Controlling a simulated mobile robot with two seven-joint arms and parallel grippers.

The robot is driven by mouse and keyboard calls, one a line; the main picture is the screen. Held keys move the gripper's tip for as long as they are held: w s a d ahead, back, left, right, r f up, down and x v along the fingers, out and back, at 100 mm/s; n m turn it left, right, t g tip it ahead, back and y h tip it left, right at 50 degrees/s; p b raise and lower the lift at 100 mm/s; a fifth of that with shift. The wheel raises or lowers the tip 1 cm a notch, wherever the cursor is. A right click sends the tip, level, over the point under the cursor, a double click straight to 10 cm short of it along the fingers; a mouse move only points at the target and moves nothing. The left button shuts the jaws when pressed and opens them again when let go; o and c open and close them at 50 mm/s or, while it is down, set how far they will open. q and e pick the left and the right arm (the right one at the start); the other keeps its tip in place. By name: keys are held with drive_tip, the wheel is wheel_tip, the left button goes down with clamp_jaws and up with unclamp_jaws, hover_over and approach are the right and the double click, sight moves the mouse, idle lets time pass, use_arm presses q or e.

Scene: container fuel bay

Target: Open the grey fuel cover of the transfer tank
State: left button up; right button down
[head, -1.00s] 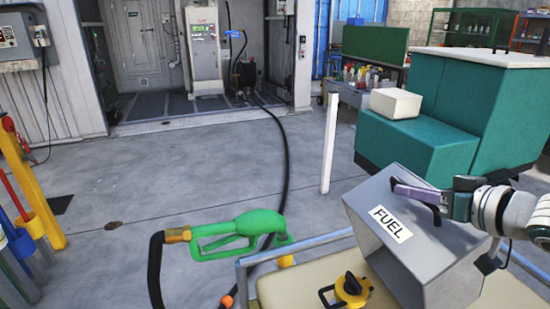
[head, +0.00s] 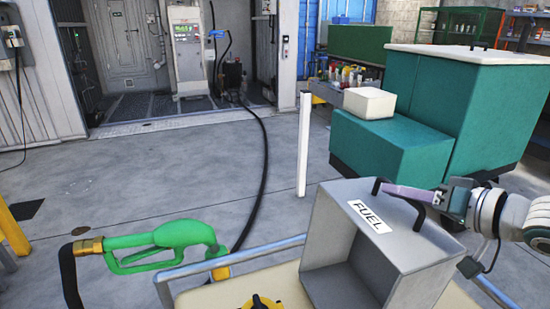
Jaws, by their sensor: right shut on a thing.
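The grey fuel cover (head: 340,222) is a box-shaped hood with a white FUEL label, at the lower right of the head view. It stands tilted up, and its hollow inside shows. A black handle (head: 417,215) is on its upper face. My right gripper (head: 402,194) is shut on this handle, coming in from the right. The pale top of the transfer tank (head: 215,296) shows below the cover. A yellow cap (head: 262,303) on it is cut off by the bottom edge. My left gripper is not in view.
A green fuel nozzle (head: 165,240) with a black hose is at the lower left, beside a grey rail (head: 240,257). Teal cabinets (head: 440,110) stand behind the cover. A white post (head: 304,145) rises from the floor. The concrete floor at centre left is clear.

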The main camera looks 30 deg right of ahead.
sight(436, 237)
drive_tip(key=shift+a, duration=0.1)
drive_tip(key=c, duration=0.9)
unclamp_jaws()
drive_tip(key=shift+s+r, duration=0.1)
drive_tip(key=shift+s, duration=0.2)
drive_tip(key=p+v, duration=0.2)
drive_tip(key=v, duration=0.5)
drive_tip(key=shift+s+p, duration=0.3)
drive_tip(key=shift+s, duration=0.1)
drive_tip(key=shift+s+r, duration=0.25)
drive_tip(key=shift+s, duration=0.4)
